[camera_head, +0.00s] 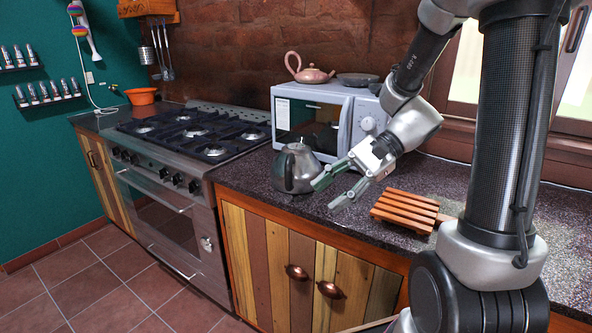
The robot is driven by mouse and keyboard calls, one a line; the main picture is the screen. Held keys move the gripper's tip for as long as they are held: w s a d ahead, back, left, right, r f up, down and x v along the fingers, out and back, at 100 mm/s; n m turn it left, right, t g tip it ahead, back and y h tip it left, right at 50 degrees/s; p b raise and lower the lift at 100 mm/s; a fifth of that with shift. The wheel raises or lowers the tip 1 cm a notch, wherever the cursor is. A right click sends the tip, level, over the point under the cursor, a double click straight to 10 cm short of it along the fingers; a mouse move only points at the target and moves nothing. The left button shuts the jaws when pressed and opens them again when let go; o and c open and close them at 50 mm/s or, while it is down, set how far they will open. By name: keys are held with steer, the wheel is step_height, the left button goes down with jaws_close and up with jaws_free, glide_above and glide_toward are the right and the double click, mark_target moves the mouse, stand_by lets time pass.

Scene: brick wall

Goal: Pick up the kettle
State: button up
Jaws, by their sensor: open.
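The kettle (296,168) is a grey metal one with a dark handle on its left side. It stands upright on the dark speckled counter (262,188), in front of the microwave and right of the stove. My gripper (322,196) is open, with its two fingers pointing left and down toward the kettle. The upper finger is close to the kettle's right side; I cannot tell whether it touches. Nothing is between the fingers.
A white microwave (359,122) stands behind the kettle, with a pink teapot (309,72) and a grey dish (357,79) on top. A slatted wooden rack (406,208) lies right of my gripper. The gas stove (190,140) is at left. An orange bowl (141,96) sits beyond it.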

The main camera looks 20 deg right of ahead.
steer(key=w+f+m+t+y, duration=0.25)
steer(key=w+m, duration=0.25)
steer(key=w, duration=0.3)
steer(key=m+t+y, duration=0.3)
steer(key=m+t, duration=0.3)
glide_toward(288, 185)
steer(key=shift+w+a+r+g, duration=0.15)
steer(key=shift+w+a+r, duration=0.3)
steer(key=shift+r, duration=0.15)
steer(key=shift+w+a+r+g, duration=0.1)
steer(key=shift+w+a+r, duration=0.25)
steer(key=shift+w+r, duration=0.2)
steer(key=shift+w+a+m, duration=0.1)
steer(key=shift+w+m, duration=0.1)
steer(key=shift+m, duration=0.1)
steer(key=x, duration=0.7)
steer(key=shift+a+r, duration=0.15)
steer(key=shift+a, duration=0.05)
steer(key=shift+c, duration=0.3)
jaws_close()
